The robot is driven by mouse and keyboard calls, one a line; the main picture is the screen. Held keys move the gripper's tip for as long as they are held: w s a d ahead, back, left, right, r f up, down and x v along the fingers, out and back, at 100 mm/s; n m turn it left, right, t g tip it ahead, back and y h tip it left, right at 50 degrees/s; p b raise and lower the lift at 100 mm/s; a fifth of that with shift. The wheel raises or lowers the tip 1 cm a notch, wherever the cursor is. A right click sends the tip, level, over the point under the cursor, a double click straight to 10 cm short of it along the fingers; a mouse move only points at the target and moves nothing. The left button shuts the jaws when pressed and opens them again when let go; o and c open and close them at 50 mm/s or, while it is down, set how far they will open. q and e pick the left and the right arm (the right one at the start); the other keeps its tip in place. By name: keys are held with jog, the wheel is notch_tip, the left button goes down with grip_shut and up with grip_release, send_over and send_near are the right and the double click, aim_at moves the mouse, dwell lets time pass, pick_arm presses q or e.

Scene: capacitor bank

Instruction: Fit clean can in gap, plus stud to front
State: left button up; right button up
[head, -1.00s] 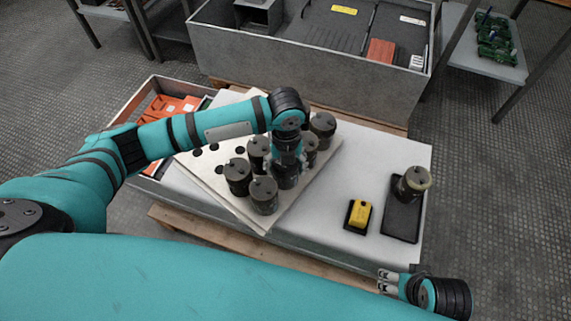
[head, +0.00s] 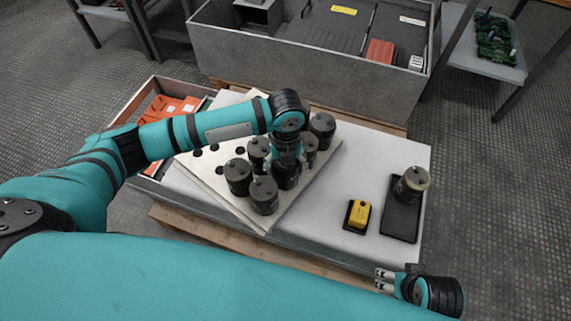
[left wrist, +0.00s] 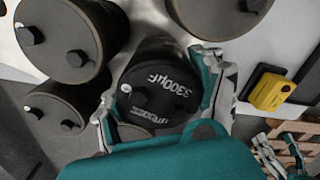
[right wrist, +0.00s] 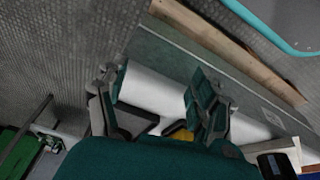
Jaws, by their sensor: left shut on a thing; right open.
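My left gripper (head: 285,172) is shut on a dark can marked 3300µF (left wrist: 158,82), among the other cans on the pale board (head: 215,178). The held can appears upright, its top between my fingers; a dark hex stud and a small light mark show on it. Its base is hidden, so I cannot tell whether it is seated. Another can (head: 412,183), with a pale tan rim, stands on a black tray (head: 400,223) at the right. My right gripper (head: 385,279) is open and empty in front of the table; it also shows in the right wrist view (right wrist: 157,100).
Several dark cans stand close around the held one, such as one at the front (head: 264,195) and one at the back (head: 322,125). A yellow block (head: 359,213) sits on a black base. An orange-filled bin (head: 135,105) is at the left. The white tabletop (head: 365,160) is clear mid-right.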

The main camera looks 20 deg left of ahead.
pick_arm(q)
jog(key=shift+r, duration=0.1)
pick_arm(e)
jog(key=shift+s+a+f, duration=0.1)
jog(key=shift+s+f, duration=0.05)
jog(key=shift+f, duration=1)
pick_arm(q)
jog(key=shift+p, duration=0.35)
pick_arm(e)
jog(key=shift+r, duration=0.1)
pick_arm(q)
jog(key=shift+p, duration=0.3)
pick_arm(e)
jog(key=shift+f, duration=1.2)
jog(key=shift+f, duration=0.1)
jog(key=shift+w+f, duration=0.1)
jog(key=shift+w, duration=0.1)
